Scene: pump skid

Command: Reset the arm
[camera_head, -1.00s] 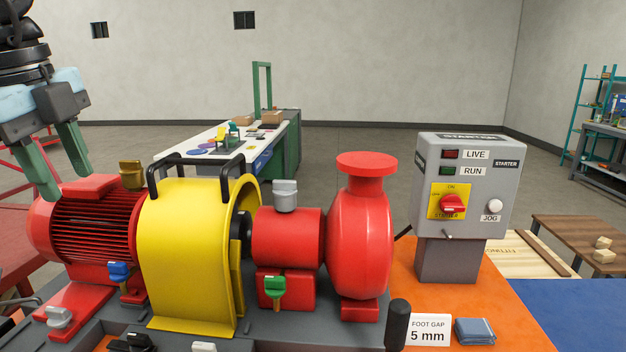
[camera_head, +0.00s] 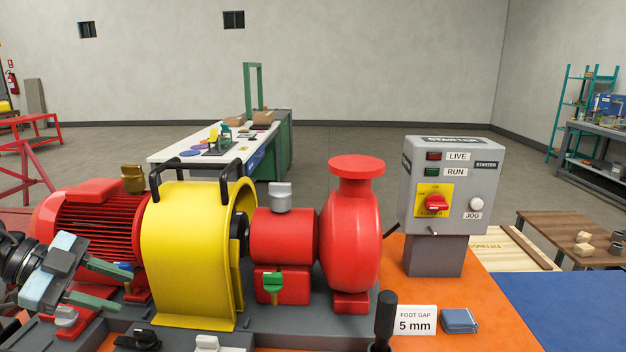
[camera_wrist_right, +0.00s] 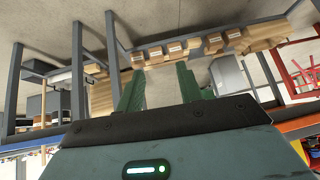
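My left gripper (camera_head: 124,292) is at the lower left of the head view, in front of the red motor (camera_head: 97,222). Its two green fingers point right and stand apart, with nothing seen between them. Whether it touches the motor's base cannot be told. My right gripper (camera_wrist_right: 160,68) shows only in the right wrist view, with its green fingers apart and nothing held between them. The wrist view appears tilted, with shelving and boxes beyond the fingers.
A black upright handle (camera_head: 384,318) stands near a "FOOT GAP 5 mm" card (camera_head: 415,321).

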